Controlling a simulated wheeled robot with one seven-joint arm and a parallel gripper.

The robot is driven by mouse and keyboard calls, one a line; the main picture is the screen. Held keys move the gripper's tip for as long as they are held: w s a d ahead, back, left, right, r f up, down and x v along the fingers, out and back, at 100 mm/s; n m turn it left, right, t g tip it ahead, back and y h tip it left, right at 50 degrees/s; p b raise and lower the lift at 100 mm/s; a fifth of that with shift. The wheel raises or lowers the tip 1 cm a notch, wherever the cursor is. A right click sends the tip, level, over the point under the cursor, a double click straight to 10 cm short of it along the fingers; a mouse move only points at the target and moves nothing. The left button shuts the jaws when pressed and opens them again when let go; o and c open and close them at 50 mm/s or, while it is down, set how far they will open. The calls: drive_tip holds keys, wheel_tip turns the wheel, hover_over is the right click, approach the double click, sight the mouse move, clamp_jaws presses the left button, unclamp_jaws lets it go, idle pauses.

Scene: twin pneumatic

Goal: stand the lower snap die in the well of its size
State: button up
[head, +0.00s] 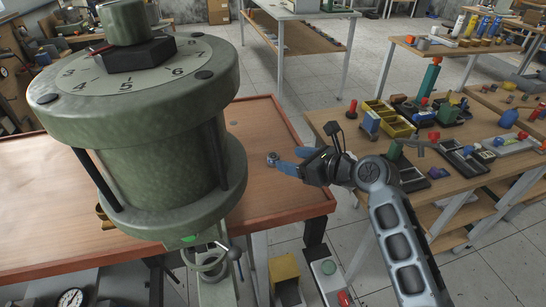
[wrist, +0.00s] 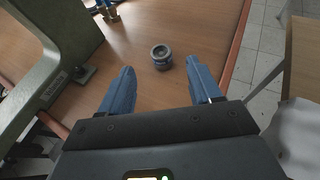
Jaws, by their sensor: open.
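A small grey, ringed cylinder with a hollow top, seemingly a snap die (wrist: 161,57), stands upright on the reddish-brown bench top in the wrist view. It also shows in the head view (head: 272,159) near the bench's right side. My gripper (wrist: 160,74) has two blue fingers spread apart with nothing between them. The die is just beyond the fingertips, nearer the right one, and appears apart from both. In the head view my gripper (head: 293,161) reaches in from the right, just beside the die. I cannot make out a well of its size.
A large green machine (head: 150,150) with a numbered top fills the left of the bench (head: 267,125). Its frame (wrist: 55,50) is left of my fingers. The bench has a raised edge at right. A side table (head: 340,120) holds yellow bins (head: 390,120) and several trays.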

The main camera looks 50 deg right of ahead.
sight(271, 155)
drive_tip(key=x, duration=0.6)
drive_tip(key=shift+w+f+p, duration=0.25)
drive_tip(key=shift+w+p, duration=0.1)
drive_tip(key=shift+p, duration=0.05)
drive_tip(key=shift+c, duration=0.2)
clamp_jaws()
